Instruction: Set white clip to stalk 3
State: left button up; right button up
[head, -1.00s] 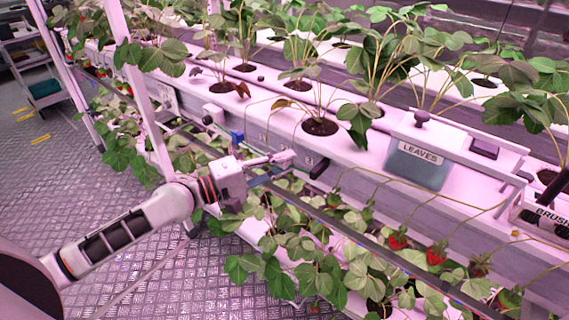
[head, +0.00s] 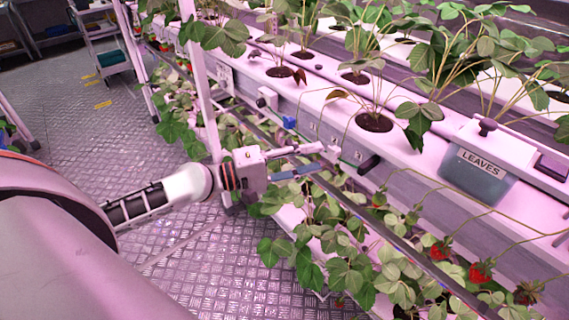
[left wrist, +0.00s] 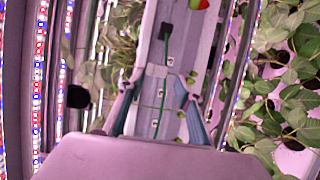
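My left gripper (head: 322,157) reaches in from the left, in front of the rack's side face. A thin green stalk (left wrist: 162,88) shows beyond the gap between the fingers in that view. In the head view thin stalks (head: 470,217) arch over the rack edge at right, with red berries (head: 480,272) at their ends. Small pale tags (head: 315,128) sit on the rack face, their marks unreadable. I cannot surely pick out the white clip. My right gripper is out of view.
A small blue piece (head: 289,121) and a white block (head: 267,97) sit on the rack face. A LEAVES bin (head: 474,180) hangs at right. Leafy plants (head: 340,235) fill the space under the gripper. A white post (head: 203,85) stands behind my arm.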

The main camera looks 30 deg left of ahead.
pick_arm(q)
jog(key=v, duration=0.6)
jog(key=shift+a, duration=0.1)
dwell(0.5)
jog(key=s+d+f+m+g+y, duration=0.1)
jog(key=s+d+f+m+y, duration=0.1)
jog(key=f, duration=0.9)
jog(key=s+d+f+m+g+y, duration=0.1)
jog(key=s+d+f+m+y, duration=0.1)
jog(key=s+f+m+y, duration=0.2)
jog(key=s+d+f+m+y, duration=0.2)
jog(key=s+f+m, duration=0.6)
jog(key=f, duration=1)
jog(key=shift+s+d+g+y+p, duration=0.3)
jog(key=shift+s+g+y, duration=0.1)
jog(key=shift+s+y, duration=0.25)
jog(key=shift+w, duration=0.1)
jog(key=shift+o, duration=0.2)
dwell(1.0)
